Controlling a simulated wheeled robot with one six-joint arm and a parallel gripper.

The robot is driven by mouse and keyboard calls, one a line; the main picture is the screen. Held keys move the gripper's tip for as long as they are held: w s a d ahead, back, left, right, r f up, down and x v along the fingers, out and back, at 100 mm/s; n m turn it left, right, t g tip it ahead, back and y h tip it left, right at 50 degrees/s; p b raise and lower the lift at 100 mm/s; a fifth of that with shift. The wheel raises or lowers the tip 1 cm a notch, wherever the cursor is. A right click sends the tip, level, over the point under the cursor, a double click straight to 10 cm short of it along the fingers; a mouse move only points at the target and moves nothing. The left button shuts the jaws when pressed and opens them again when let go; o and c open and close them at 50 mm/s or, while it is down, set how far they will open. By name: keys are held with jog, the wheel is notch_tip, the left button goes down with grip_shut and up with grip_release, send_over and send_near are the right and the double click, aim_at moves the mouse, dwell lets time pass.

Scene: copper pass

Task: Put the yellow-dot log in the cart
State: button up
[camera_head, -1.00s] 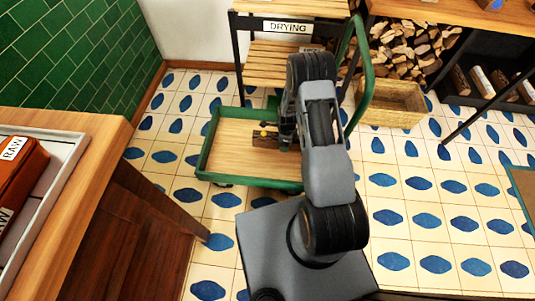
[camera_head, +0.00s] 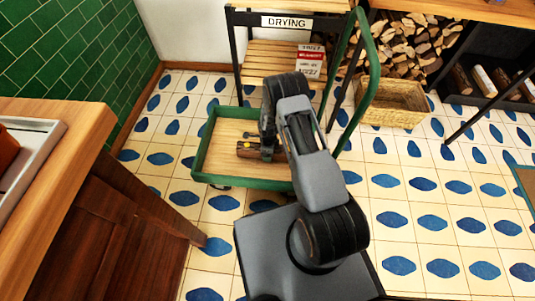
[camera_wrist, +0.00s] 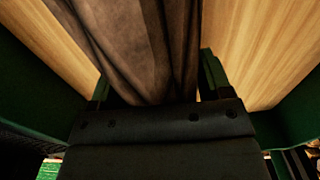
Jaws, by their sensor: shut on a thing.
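The yellow-dot log (camera_head: 246,149) is a short brown log with a yellow dot, inside the outline of the cart in the head view. My gripper (camera_head: 268,150) is shut on it. In the wrist view the log's brown bark (camera_wrist: 130,45) fills the space between the fingers of my gripper (camera_wrist: 155,85). The cart (camera_head: 240,179) is a green-rimmed flatbed with a pale wooden floor and a tall green handle. Its wooden floor (camera_wrist: 50,45) shows on both sides of the log in the wrist view. I cannot tell whether the log touches the floor.
A wooden rack marked DRYING (camera_head: 287,22) stands behind the cart, with a labelled packet (camera_head: 311,60) on it. A wicker basket (camera_head: 392,108) and stacked firewood (camera_head: 410,40) are at the back right. A wooden counter (camera_head: 75,120) is at left.

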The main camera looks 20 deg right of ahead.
jog(key=shift+f, duration=0.4)
jog(key=shift+f, duration=0.1)
jog(key=shift+f+b, duration=0.35)
jog(key=shift+b, duration=0.1)
jog(key=shift+f, duration=0.2)
jog(key=o, duration=1.4)
jog(key=shift+o, duration=0.2)
notch_tip(320, 180, up, 13)
jog(key=p, duration=0.5)
jog(key=shift+r+p, duration=0.15)
jog(key=shift+p, duration=0.25)
